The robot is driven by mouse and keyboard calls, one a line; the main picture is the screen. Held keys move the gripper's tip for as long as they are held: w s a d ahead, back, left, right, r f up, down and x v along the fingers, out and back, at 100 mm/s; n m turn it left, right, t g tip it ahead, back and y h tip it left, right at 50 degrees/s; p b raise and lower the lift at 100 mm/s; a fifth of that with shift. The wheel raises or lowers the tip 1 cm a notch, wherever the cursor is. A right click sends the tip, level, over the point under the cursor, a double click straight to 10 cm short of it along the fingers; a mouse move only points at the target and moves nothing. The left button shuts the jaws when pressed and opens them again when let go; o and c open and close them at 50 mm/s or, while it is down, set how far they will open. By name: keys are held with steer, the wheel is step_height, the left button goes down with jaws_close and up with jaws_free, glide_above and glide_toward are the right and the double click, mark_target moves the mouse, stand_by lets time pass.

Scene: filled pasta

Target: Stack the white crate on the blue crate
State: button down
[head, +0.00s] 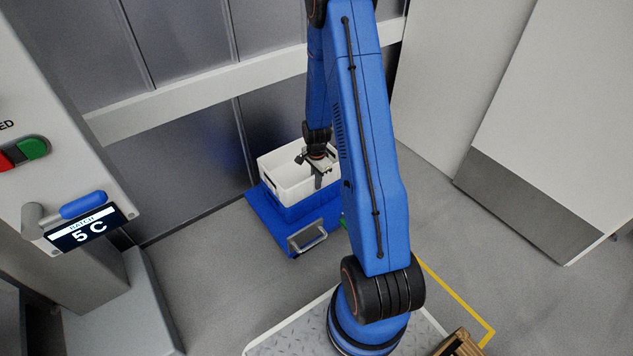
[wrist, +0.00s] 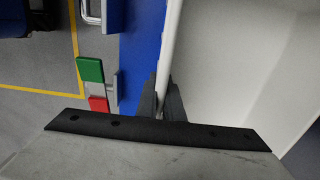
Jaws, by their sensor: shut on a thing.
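The white crate (head: 275,178) is open-topped, with a dark hand slot in its side. In the head view it appears directly above the blue crate (head: 292,213), roughly lined up with it. I see no clear gap between them, but cannot tell whether its full weight rests there. My gripper (head: 318,180) is shut on the white crate's near right wall. In the wrist view my gripper's fingers (wrist: 162,98) pinch the wall of the white crate (wrist: 225,60), with its pale inside to the right. Part of the blue crate's rim is hidden beneath it.
A blue platform (head: 262,217) with a grey handle (head: 307,237) lies under the crates. Grey wall panels (head: 190,130) stand close behind. A console with a screen (head: 85,228) is at left. Green (wrist: 90,69) and red pieces sit beside the platform. Open floor lies at right.

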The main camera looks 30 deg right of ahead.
steer(key=shift+f, duration=0.2)
steer(key=c, duration=1.8)
jaws_free()
steer(key=shift+r, duration=0.1)
step_height(320, 180, up, 16)
steer(key=shift+f, duration=0.1)
